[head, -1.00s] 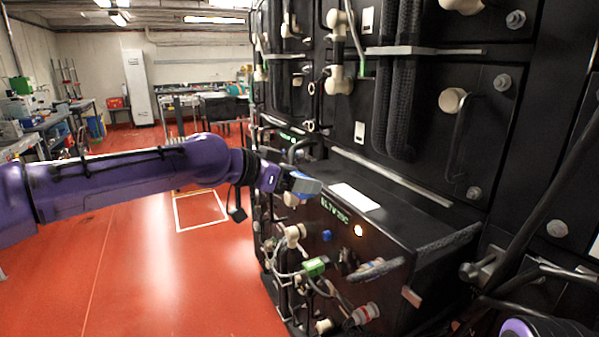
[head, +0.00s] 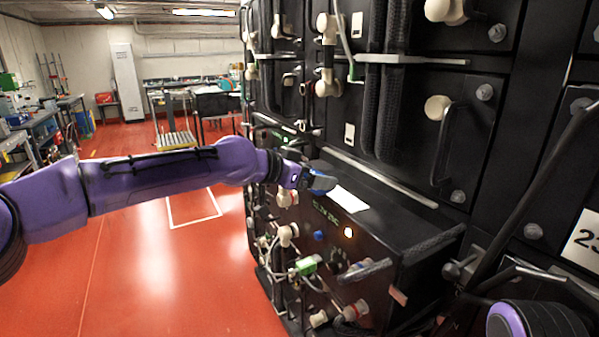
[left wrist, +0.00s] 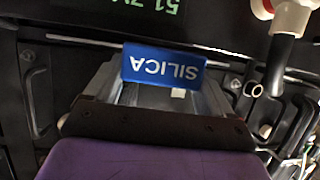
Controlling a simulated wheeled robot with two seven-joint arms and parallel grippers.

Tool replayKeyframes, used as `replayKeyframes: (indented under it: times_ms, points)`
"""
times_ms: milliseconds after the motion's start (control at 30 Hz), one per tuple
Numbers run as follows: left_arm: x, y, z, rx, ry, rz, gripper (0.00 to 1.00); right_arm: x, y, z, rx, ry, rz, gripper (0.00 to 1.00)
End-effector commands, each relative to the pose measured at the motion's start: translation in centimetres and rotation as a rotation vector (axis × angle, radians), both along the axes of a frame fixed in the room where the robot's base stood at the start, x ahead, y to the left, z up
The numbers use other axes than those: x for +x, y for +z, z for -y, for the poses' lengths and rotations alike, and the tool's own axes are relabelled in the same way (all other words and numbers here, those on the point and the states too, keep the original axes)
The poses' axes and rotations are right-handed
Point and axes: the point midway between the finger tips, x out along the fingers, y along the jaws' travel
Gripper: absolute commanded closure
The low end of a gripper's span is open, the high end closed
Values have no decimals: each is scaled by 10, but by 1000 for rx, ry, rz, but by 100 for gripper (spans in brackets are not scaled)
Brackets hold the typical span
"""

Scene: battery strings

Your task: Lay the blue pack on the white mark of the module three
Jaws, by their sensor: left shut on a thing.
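The blue pack (head: 322,182), lettered "SILICA", is held in my left gripper (head: 312,180). The left wrist view shows the pack (left wrist: 163,66) between the two grey fingers of the gripper (left wrist: 162,80), which are shut on it. The white mark (head: 348,200) is a pale rectangle on top of a black module (head: 395,225) that juts out from the rack. In the head view the pack is just left of the mark and overlaps its left end; I cannot tell the height between them. My right gripper is not in view.
Black rack units with handles (head: 447,145) and thick hoses rise behind. Open red floor (head: 150,270) lies at left. My right arm shows at bottom right.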

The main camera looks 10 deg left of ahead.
Motion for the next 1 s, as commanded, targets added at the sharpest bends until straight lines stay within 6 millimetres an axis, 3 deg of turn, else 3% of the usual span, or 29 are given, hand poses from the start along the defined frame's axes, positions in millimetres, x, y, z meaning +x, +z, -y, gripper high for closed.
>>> replayKeyframes:
  times_ms: [467, 500, 633, 1000]
  points:
    - [34, 3, 47, 0, -1, -1, 53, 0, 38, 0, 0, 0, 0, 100]
    - [33, -10, 45, 0, 0, 0, 53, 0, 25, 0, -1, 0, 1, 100]
    - [33, -21, 45, 1, 0, 1, 53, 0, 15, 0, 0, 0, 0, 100]
    - [33, -27, 45, 1, 0, 1, 53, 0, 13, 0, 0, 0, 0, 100]
